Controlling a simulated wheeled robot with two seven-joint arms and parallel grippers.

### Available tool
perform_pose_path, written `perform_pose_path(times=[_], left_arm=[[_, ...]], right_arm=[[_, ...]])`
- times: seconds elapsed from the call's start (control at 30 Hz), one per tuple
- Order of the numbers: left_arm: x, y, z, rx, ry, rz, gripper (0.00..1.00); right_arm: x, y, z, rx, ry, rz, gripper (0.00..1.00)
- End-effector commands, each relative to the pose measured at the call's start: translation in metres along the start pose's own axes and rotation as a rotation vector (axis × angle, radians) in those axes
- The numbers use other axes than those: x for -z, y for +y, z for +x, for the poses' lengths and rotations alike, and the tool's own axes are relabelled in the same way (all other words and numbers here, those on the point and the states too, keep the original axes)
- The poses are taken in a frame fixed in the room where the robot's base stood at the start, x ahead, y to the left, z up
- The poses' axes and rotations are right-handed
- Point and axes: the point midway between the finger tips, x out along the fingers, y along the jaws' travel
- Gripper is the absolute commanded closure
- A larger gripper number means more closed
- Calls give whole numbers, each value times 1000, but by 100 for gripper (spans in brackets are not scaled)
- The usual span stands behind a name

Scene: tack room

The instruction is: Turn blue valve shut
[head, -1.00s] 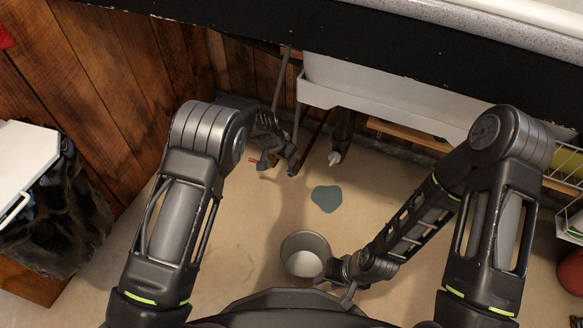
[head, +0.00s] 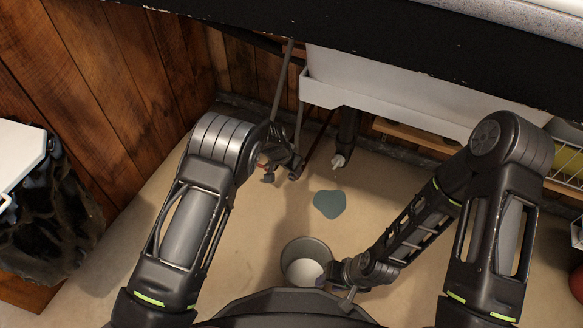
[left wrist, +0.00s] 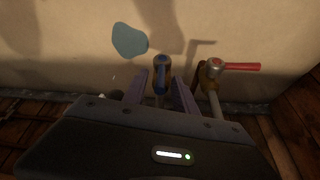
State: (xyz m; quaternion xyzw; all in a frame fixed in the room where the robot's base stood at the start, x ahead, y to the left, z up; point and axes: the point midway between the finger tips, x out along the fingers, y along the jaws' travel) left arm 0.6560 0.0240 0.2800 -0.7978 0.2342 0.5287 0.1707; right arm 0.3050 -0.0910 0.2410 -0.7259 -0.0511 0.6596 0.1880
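The blue valve handle (left wrist: 161,62) shows in the left wrist view, end-on, on a brass-coloured body beyond and between my left fingers. My left gripper (left wrist: 160,88) is open, one finger on each side, with gaps to the handle; contact is not clear. In the head view my left gripper (head: 283,172) is by the pipes under the sink, and the blue handle is hidden there. My right gripper (head: 334,290) looks open, low beside the bucket's right rim.
A red-handled valve (left wrist: 240,67) stands right of the blue one in the wrist view. A bucket (head: 290,252) with pale contents stands on the floor below a bluish puddle (head: 329,203). The white sink (head: 400,85) overhangs; a wooden wall (head: 120,90) is at left.

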Motion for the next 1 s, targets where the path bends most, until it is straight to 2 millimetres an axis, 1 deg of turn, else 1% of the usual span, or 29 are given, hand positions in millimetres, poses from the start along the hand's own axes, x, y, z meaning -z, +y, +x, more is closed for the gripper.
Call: perform_pose_path(times=[0.2,0.23,0.63,1.0], left_arm=[[0,0,0,0,0,0,66],[0,0,0,0,0,0,68],[0,0,0,0,-1,0,100],[0,0,0,0,-1,0,100]], right_arm=[[0,0,0,0,0,0,64],[0,0,0,0,0,0,64],[0,0,0,0,0,0,64],[0,0,0,0,0,0,64]])
